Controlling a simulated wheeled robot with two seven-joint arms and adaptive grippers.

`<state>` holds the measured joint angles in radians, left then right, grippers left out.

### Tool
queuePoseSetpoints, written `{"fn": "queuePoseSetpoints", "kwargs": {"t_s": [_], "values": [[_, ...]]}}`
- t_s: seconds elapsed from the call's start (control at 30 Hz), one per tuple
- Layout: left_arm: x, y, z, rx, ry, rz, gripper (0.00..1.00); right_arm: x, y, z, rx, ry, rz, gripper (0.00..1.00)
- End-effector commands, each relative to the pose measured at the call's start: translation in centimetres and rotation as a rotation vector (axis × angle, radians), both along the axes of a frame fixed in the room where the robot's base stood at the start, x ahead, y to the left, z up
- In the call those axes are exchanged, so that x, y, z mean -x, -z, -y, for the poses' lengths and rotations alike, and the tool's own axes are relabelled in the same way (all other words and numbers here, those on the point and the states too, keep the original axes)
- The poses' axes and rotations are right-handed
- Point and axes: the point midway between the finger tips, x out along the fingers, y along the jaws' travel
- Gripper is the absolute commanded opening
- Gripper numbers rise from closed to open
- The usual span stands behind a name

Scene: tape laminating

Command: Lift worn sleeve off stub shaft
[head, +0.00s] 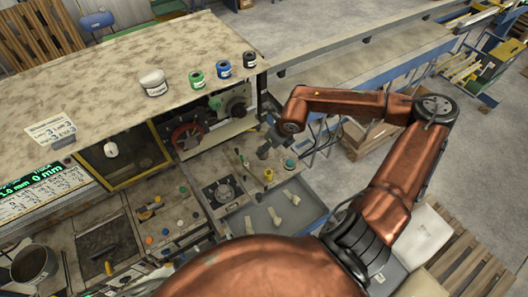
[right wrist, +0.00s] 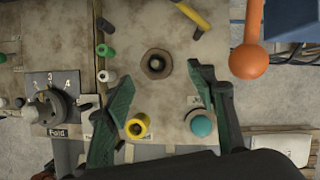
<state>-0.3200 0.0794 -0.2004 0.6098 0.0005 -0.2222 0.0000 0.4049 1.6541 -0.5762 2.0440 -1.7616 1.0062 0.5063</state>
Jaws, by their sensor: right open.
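My right gripper (head: 270,149) is over the machine's side panel. In the right wrist view its green fingers (right wrist: 162,74) are spread and hold nothing. A brown hexagonal collar around a dark round centre (right wrist: 157,64) lies between the fingertips in the picture, with a gap on both sides. It looks like the worn sleeve on its stub shaft, but I cannot be sure. A yellow ring with a dark centre (right wrist: 138,126) sits lower, between the fingers. I cannot tell the height of the fingers above the panel. My left gripper is not in view.
A teal knob (right wrist: 201,126) is close to the right finger. An orange ball-ended lever (right wrist: 248,62) stands further right. A selector dial (right wrist: 52,108) is at left. White (head: 153,83), green (head: 197,79), blue (head: 224,70) and black (head: 249,60) rolls stand on the machine top.

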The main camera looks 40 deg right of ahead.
Motion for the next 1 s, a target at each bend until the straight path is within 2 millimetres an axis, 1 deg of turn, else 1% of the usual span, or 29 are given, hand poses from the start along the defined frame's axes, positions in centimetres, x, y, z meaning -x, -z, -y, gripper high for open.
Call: {"fn": "queuePoseSetpoints", "kwargs": {"t_s": [0.03,0.07,0.13,0.17,0.2,0.3,0.4,0.47,0.6,0.7,0.8,1.0], "values": [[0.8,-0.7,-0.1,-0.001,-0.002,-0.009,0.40,-0.4,0.4,-0.4,-0.007,-0.001,-0.002,0.51],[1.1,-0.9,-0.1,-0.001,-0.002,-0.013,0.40,-0.6,0.7,-0.4,-0.007,-0.002,-0.002,0.51],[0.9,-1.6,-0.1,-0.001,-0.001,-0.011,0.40,-1.0,1.6,-0.5,-0.007,-0.001,-0.002,0.51],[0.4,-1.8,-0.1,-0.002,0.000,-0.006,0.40,-1.1,1.9,-0.6,-0.006,-0.001,-0.002,0.51],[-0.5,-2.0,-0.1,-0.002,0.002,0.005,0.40,-1.3,2.5,-0.5,-0.006,0.002,-0.001,0.51],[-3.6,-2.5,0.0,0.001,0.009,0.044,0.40,-1.6,3.6,-0.4,-0.005,0.003,-0.002,0.51],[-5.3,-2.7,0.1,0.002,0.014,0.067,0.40,-1.7,4.0,-0.3,-0.003,0.004,-0.001,0.51],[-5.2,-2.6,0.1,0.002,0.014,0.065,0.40,-1.8,4.1,-0.3,-0.002,0.003,0.000,0.51],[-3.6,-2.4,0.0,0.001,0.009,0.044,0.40,-1.8,4.1,-0.3,-0.002,0.003,0.000,0.51],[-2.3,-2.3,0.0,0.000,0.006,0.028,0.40,-1.8,4.1,-0.3,-0.002,0.003,0.000,0.44],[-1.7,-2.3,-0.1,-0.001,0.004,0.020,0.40,-1.7,4.1,-0.3,-0.002,0.003,0.000,0.37],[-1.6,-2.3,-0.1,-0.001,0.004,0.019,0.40,-1.7,4.1,-0.3,-0.003,0.004,0.000,0.23]]}}
